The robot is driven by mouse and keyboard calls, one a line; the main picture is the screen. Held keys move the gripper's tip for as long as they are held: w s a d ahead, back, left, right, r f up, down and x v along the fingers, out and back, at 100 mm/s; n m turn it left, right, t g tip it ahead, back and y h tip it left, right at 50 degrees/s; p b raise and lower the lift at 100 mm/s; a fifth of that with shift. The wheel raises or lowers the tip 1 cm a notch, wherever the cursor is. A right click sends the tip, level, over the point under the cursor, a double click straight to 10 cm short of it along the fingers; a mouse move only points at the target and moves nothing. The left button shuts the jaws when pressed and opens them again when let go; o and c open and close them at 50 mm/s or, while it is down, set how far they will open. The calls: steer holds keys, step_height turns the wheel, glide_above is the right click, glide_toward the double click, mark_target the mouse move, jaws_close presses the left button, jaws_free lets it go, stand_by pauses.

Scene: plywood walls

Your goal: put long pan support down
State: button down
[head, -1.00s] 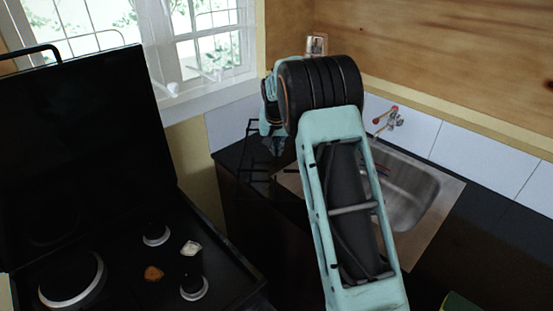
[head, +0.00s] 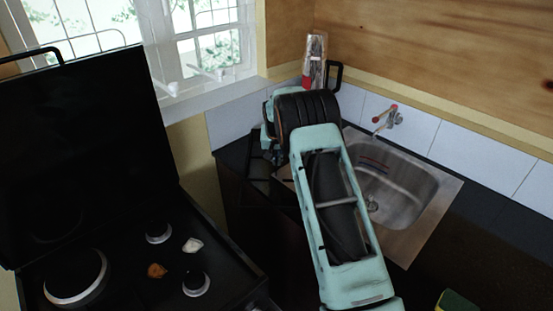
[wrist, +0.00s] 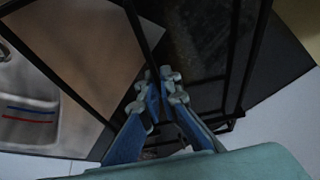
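The long pan support is a black wire frame, and its thin bars (wrist: 139,33) cross most of the wrist view. My gripper (wrist: 163,82) has its blue fingers close together on one of these bars. In the head view, my arm hides the gripper and most of the support. Part of the support (head: 259,179) shows left of the arm, low over the dark counter between the stove and the sink. I cannot tell whether it touches the counter.
The steel sink (head: 407,190) is right of my arm, with a tap (head: 388,118) on the tiled wall. A clear glass with something red (head: 315,60) stands in the corner, beside a black handle (head: 335,76). The open stove (head: 120,265) is at left, with small items on it.

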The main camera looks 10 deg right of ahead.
steer(key=shift+w+r, duration=0.1)
steer(key=shift+r, duration=0.1)
steer(key=shift+f, duration=0.15)
steer(key=c, duration=2.5)
jaws_free()
steer(key=shift+f, duration=0.1)
steer(key=o, duration=0.3)
steer(key=shift+o, duration=0.2)
